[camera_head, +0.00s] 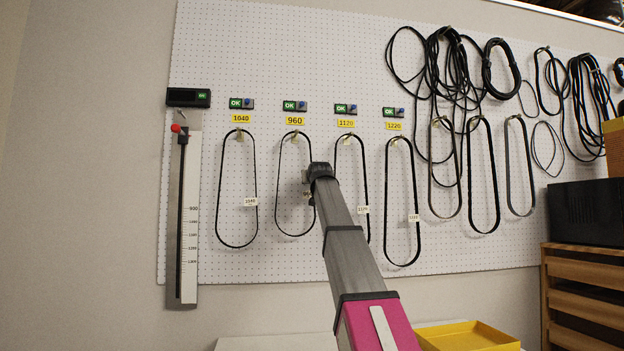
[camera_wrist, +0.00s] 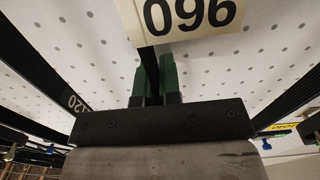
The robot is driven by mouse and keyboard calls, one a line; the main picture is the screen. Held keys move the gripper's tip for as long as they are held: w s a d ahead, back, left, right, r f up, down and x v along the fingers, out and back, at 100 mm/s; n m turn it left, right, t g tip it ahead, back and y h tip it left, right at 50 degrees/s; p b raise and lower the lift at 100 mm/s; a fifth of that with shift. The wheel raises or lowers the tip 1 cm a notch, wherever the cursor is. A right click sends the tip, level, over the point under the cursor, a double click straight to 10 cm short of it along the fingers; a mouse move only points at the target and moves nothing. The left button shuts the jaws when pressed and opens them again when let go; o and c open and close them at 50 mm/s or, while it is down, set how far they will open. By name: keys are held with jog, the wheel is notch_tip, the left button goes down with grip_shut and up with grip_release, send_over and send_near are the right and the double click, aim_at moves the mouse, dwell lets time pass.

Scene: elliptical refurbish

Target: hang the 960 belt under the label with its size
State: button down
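The 960 belt (camera_head: 279,185) is a thin black loop. It hangs on the hook (camera_head: 294,135) under the yellow 960 label (camera_head: 295,121), and the display (camera_head: 294,106) above reads OK. My gripper (camera_head: 308,178) is at the belt's right strand, about halfway down the loop. In the wrist view, the belt's white 960 tag (camera_wrist: 192,16) appears upside down just beyond the green fingertips (camera_wrist: 158,72). A dark strip of belt runs between the close-set fingers, so the gripper looks shut on it.
The 1040 belt (camera_head: 220,190) hangs at left, the 1120 belt (camera_head: 366,185) and 1220 belt (camera_head: 388,200) at right, close to my arm. A measuring scale (camera_head: 189,220) stands at far left. A yellow tray (camera_head: 470,337) lies below.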

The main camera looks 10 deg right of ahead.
dwell(0.4)
jog(key=c, duration=1.2)
grip_release()
jog(key=shift+s, duration=0.15)
jog(key=s, duration=1)
jog(key=shift+s, duration=0.3)
jog(key=shift+s, duration=0.1)
